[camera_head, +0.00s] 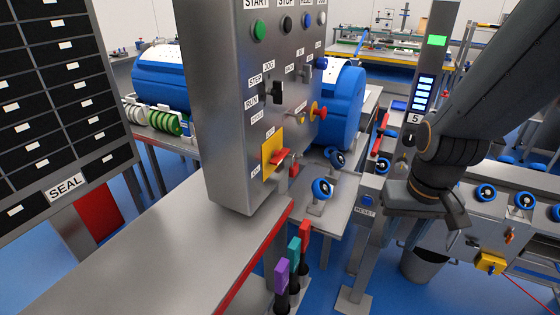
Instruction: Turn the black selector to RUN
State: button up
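The black selector (273,93) is on the face of a grey control box (228,120), left of centre. Labels JOG, STEP and RUN (251,103) stand around it, with RUN to its lower left. Which label it points at is too small to tell. A second, smaller dark selector (303,73) sits to its right. My gripper (453,240) hangs from my dark arm at the right, well away from the box and lower than the selector. It points down and seems to touch nothing. Its finger opening cannot be made out.
On the box are a red lever on a yellow plate (270,158), a red knob (318,110) and push buttons along the top. A grey post (430,60) stands between box and arm. A bench (190,270) lies below; a bucket (425,265) stands on the floor.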

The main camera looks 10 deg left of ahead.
aim_at(276, 92)
jog(key=u, duration=1.2)
jog(key=k, duration=0.9)
jog(key=z, duration=1.1)
jog(key=i, duration=0.5)
